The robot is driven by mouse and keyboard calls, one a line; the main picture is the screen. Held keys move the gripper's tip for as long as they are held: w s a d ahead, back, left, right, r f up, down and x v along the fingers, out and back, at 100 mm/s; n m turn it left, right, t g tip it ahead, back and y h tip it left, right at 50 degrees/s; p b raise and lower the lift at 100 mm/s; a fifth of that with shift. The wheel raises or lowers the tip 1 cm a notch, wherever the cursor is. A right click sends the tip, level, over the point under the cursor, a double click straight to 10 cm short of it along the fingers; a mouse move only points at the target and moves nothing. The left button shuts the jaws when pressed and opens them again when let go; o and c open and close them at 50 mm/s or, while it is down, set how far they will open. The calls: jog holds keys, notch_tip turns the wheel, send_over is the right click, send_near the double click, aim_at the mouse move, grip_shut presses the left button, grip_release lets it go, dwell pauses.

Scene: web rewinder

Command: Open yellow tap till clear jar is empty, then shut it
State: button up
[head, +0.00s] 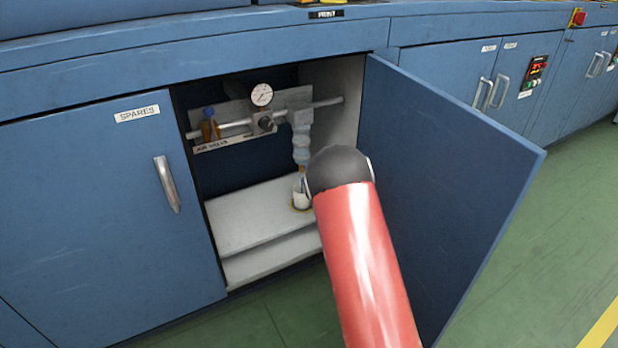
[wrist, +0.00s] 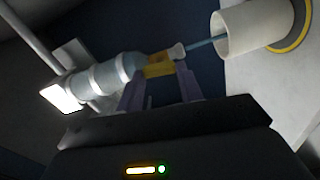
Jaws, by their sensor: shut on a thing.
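The clear jar (head: 301,147) hangs below the pipe inside the open cabinet. It also shows pale blue-grey in the wrist view (wrist: 104,75); I cannot make out a liquid level. The yellow tap (wrist: 158,66) is at the jar's lower end. My gripper (wrist: 160,77) is shut on the tap, one finger on each side. A thin blue stream (wrist: 205,42) runs from the tap's pale outlet into a white cup (wrist: 243,29). The cup (head: 300,199) stands on the cabinet shelf below the jar. In the head view my arm hides the gripper.
The cabinet door (head: 440,180) stands open on the right, close beside my arm. A pressure gauge (head: 262,94) and a horizontal pipe (head: 235,124) are above. The white shelf (head: 240,215) is bare left of the cup. The SPARES door (head: 95,200) is shut.

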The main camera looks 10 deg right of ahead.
aim_at(305, 139)
jog(key=shift+f+n, duration=0.15)
jog(key=shift+n, duration=0.55)
jog(key=o, duration=1)
jog(key=o, duration=0.5)
jog(key=r, duration=0.4)
jog(key=r+p, duration=0.1)
jog(key=r, duration=0.3)
jog(key=r+p, duration=0.1)
jog(key=r, duration=0.2)
jog(key=shift+w+d+r, duration=0.1)
jog(key=shift+w+r, duration=0.2)
jog(key=shift+r, duration=0.1)
jog(key=r, duration=0.4)
jog(key=r+p, duration=0.1)
jog(key=r, duration=0.2)
jog(key=shift+s+r, duration=0.1)
jog(key=shift+s, duration=0.2)
jog(key=c, duration=0.5)
jog(key=shift+r, duration=0.6)
